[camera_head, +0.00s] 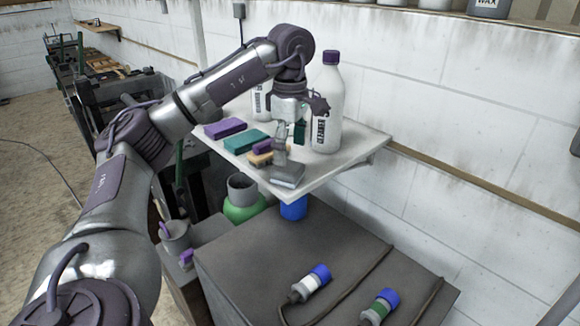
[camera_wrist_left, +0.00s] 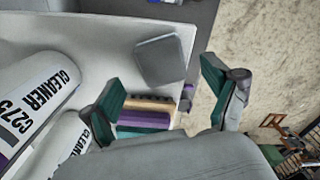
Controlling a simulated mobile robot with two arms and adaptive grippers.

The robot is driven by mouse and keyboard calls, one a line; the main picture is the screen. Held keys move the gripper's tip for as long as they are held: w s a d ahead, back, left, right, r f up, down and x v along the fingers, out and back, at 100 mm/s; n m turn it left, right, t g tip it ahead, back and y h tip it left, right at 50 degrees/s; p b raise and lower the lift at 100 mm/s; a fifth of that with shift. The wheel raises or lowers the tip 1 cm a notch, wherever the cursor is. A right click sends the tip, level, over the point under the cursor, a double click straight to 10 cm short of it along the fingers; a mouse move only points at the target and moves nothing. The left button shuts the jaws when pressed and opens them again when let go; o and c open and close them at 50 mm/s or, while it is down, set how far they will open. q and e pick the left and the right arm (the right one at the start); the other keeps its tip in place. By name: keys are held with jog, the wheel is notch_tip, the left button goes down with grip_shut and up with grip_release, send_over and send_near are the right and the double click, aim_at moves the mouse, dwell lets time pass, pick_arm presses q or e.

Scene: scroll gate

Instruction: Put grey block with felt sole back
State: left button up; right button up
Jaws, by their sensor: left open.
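The grey block (camera_head: 288,176) lies on the white shelf (camera_head: 318,184) near its front corner. It also shows in the left wrist view (camera_wrist_left: 160,60) as a flat grey square, beyond my fingertips. I cannot make out its felt sole. My left gripper (camera_head: 290,146) hangs over the shelf just behind the block. Its teal-padded fingers are spread, with nothing between them, in the left wrist view (camera_wrist_left: 160,82). The gripper is apart from the block. My right gripper is in neither view.
White cleaner bottles (camera_head: 327,105) stand close behind my left gripper. A purple block (camera_head: 225,128), a teal block (camera_head: 245,140) and a wooden brush (camera_head: 260,158) lie left of the grey block. Below is a dark cabinet top (camera_head: 290,255) with two blue-capped connectors (camera_head: 312,282).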

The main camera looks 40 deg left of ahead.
aim_at(291, 167)
pick_arm(q)
notch_tip(291, 167, up, 7)
jog(key=p, duration=0.2)
jog(key=shift+p, duration=0.35)
jog(key=shift+f, duration=0.15)
jog(key=shift+s, duration=0.1)
